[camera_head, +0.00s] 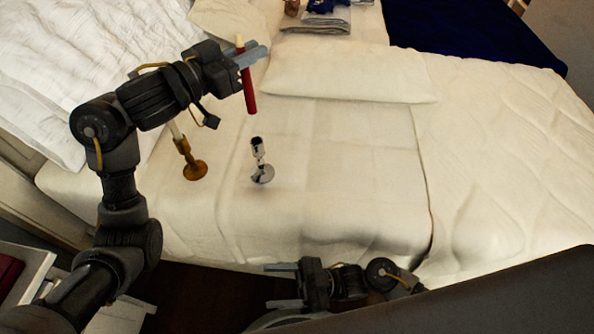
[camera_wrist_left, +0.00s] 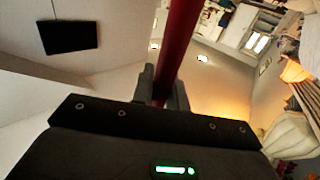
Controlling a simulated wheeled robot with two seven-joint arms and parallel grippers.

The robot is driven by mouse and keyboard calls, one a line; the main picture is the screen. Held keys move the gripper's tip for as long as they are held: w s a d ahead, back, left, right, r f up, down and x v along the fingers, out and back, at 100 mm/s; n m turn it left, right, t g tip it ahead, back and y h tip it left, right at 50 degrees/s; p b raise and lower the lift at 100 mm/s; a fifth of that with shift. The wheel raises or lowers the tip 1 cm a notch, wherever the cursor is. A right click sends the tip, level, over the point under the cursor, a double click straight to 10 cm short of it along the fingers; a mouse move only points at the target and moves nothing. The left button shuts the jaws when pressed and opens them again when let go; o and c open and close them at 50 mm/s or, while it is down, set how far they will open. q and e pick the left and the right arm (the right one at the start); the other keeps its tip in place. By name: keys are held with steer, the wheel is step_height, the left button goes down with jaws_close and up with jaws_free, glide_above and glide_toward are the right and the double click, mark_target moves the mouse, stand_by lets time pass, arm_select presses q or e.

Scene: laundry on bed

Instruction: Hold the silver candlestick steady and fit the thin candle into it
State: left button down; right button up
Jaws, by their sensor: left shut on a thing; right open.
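The silver candlestick (camera_head: 261,173) stands upright on the bed, its socket at the top looking empty. My left gripper (camera_head: 252,58) is shut on the thin candle (camera_head: 249,92), which is red with a pale upper end. The candle is nearly upright, slightly tilted, and hangs above and behind the silver candlestick, apart from it. The red candle also shows between the fingers in the left wrist view (camera_wrist_left: 178,45). My right gripper (camera_head: 284,285) is open and empty, low in the head view near the bed's front edge, away from the candlestick.
A brass candlestick (camera_head: 194,170) with a pale candle stands left of the silver one, partly behind my left arm. A pillow (camera_head: 345,75) and folded cloths (camera_head: 315,20) lie further back. The bed cover (camera_head: 345,180) right of the silver candlestick is clear.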

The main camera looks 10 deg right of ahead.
steer(key=s+d+r+n+g+y, duration=0.3)
steer(key=s+d+r+n+g, duration=0.15)
steer(key=r+g, duration=0.4)
steer(key=m+t+h, duration=1.3)
steer(key=t+h, duration=0.2)
steer(key=t, duration=0.6)
glide_toward(263, 153)
steer(key=shift+g+y, duration=0.3)
steer(key=shift+g, duration=0.05)
steer(key=x, duration=1.1)
steer(key=shift+w+r, duration=0.1)
steer(key=shift+w, duration=0.25)
steer(key=c, duration=1.1)
